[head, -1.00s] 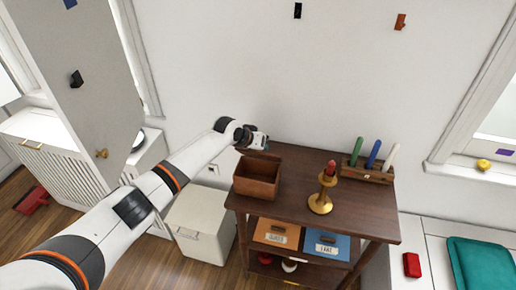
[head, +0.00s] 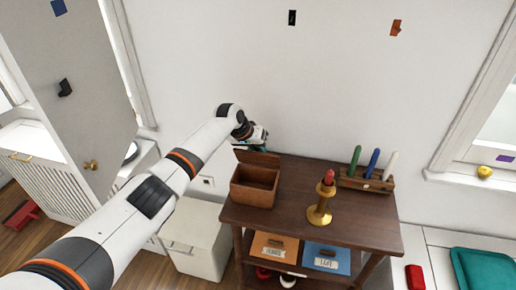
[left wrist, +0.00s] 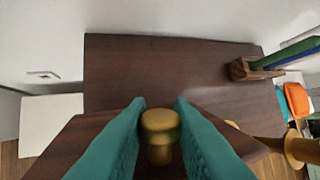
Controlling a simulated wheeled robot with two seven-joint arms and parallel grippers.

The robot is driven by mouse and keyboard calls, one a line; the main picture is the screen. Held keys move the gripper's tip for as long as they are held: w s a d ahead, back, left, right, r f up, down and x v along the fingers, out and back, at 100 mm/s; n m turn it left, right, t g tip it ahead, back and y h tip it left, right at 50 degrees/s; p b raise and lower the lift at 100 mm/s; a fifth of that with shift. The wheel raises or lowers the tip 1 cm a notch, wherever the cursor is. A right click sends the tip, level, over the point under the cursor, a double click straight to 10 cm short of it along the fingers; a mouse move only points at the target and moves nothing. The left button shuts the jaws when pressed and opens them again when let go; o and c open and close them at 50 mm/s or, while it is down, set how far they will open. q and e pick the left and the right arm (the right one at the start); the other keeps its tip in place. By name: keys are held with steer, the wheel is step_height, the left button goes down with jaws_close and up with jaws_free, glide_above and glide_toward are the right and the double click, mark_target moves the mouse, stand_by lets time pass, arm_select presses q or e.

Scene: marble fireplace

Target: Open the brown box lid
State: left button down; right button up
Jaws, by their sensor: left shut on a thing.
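The brown box (head: 254,188) stands on the left end of the dark wooden table, its inside showing from above. Its lid (head: 258,158) is raised at the box's back edge. My left gripper (head: 262,146) is at the far side of the raised lid, partly hidden by it. In the left wrist view, the teal fingers (left wrist: 160,104) are on both sides of a round gold knob (left wrist: 160,126), shut on it. The lid (left wrist: 88,138) shows around the knob there. My right gripper is in neither view.
The table (head: 285,218) also bears a gold candlestick (head: 320,205) with a red candle and a pen rack (head: 366,181). The wall is close behind. A white bin (head: 195,240) stands left.

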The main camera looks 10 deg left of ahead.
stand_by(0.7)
arm_select(q)
steer(key=c, duration=1.3)
jaws_free()
steer(key=shift+s+a, duration=0.1)
steer(key=shift+s+a+r, duration=0.15)
steer(key=shift+r, duration=0.35)
steer(key=b+v, duration=0.1)
steer(key=v, duration=1)
steer(key=shift+b, duration=0.4)
